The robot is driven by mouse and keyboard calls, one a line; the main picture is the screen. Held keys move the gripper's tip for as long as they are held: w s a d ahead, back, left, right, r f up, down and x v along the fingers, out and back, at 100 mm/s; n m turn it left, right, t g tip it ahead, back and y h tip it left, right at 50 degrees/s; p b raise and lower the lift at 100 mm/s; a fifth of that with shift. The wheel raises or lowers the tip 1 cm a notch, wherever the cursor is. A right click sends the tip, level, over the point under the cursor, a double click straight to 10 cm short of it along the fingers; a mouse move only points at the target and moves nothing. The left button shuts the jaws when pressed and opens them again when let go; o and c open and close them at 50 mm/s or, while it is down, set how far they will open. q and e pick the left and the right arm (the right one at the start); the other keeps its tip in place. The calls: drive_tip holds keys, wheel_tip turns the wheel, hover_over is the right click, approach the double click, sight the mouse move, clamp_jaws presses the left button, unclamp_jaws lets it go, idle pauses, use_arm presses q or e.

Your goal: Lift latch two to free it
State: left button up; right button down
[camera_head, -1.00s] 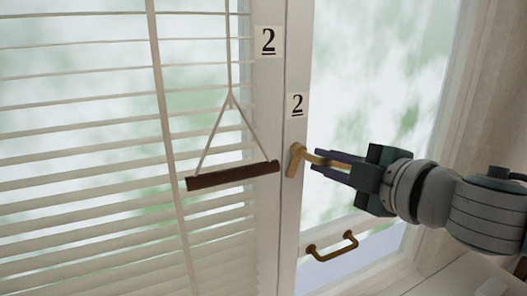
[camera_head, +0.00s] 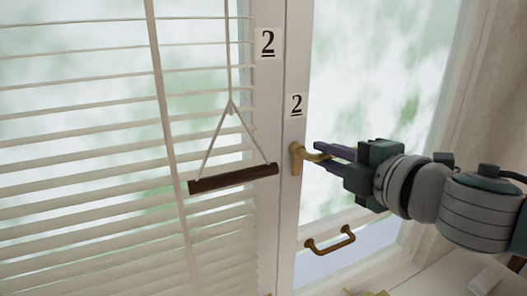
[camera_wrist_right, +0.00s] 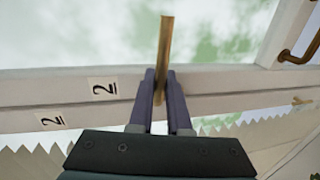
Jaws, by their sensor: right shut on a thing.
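Latch two (camera_head: 297,158) is a brass lever handle on the white window frame, below a label marked 2 (camera_head: 296,105). Its lever points right, close to level. My right gripper (camera_head: 318,157) comes in from the right with its fingers shut on the lever. In the right wrist view the brass lever (camera_wrist_right: 165,50) runs between the two fingers of my right gripper (camera_wrist_right: 161,75) and sticks out beyond them. My left gripper is not in view.
A brass pull handle (camera_head: 330,241) sits low on the right sash. A dark wooden bar (camera_head: 234,178) hangs on cords before the white blinds (camera_head: 90,190), left of the latch. A second label 2 (camera_head: 268,44) is higher up. The sill is at the lower right.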

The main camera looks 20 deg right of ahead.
drive_tip(key=c, duration=0.9)
unclamp_jaws()
drive_tip(key=shift+o, duration=0.2)
drive_tip(key=shift+s, duration=0.1)
drive_tip(key=b+v, duration=0.2)
drive_tip(key=v, duration=0.7)
drive_tip(key=shift+s, duration=0.4)
drive_tip(key=shift+d, duration=0.15)
